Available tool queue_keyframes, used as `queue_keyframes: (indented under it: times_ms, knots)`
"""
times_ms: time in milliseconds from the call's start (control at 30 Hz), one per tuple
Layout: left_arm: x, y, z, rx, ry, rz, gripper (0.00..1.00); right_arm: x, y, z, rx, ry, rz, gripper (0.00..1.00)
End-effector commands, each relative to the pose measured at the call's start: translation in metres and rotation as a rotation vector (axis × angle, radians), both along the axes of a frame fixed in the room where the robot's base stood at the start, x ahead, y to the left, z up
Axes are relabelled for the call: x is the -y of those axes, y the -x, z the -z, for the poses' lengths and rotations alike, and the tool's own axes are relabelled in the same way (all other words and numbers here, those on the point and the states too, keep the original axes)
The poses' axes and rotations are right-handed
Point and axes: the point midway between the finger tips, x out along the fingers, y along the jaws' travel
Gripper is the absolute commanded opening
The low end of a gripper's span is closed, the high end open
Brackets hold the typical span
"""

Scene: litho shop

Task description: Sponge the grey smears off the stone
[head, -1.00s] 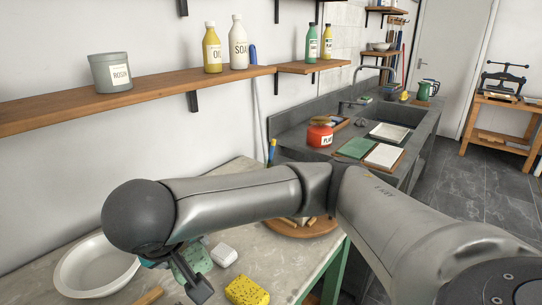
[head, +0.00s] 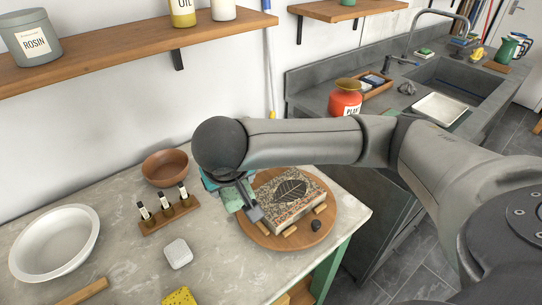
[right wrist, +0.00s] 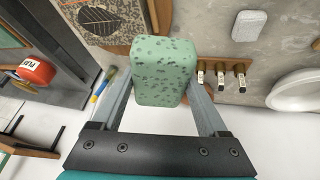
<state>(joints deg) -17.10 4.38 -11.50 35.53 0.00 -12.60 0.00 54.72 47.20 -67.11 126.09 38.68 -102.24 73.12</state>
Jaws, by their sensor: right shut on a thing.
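The stone (head: 300,208) is a speckled slab with a dark leaf drawing, lying on a round wooden board (head: 318,238). Part of it shows at the top of the right wrist view (right wrist: 118,42). I cannot clearly make out the grey smears. My right gripper (head: 246,202) is shut on a green speckled sponge (right wrist: 162,70), which also shows partly hidden in the head view (head: 230,197). The sponge is at the stone's left edge in the head view; I cannot tell whether it touches. My left gripper is not in view.
On the table are a white basin (head: 52,268), a brown bowl (head: 166,168), a rack of small bottles (head: 170,216), a white block (head: 177,254) and a yellow sponge (head: 180,297). A red jar (head: 345,97) stands by the sink. A shelf (head: 130,45) runs above the table.

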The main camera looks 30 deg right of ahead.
Motion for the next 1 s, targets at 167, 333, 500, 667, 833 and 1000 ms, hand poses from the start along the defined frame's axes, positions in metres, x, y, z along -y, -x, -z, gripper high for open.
queue_keyframes:
  times_ms: [167, 333, 500, 667, 833, 1000]
  knots:
    - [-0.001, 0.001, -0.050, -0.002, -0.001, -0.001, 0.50, 0.027, 0.007, -0.002, -0.039, -0.072, 0.021, 0.32]
    - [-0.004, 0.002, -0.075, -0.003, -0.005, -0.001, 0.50, 0.049, 0.013, 0.000, -0.058, -0.128, 0.026, 0.32]
    - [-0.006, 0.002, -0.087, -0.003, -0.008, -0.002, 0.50, 0.062, 0.017, 0.003, -0.067, -0.159, 0.022, 0.32]
    - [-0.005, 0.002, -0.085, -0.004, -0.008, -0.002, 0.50, 0.065, 0.017, 0.007, -0.068, -0.168, 0.020, 0.32]
    - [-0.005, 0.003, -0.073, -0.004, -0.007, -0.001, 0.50, 0.064, 0.018, 0.017, -0.069, -0.169, 0.019, 0.32]
    - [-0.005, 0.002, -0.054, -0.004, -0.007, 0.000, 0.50, 0.064, 0.017, 0.032, -0.069, -0.169, 0.020, 0.32]
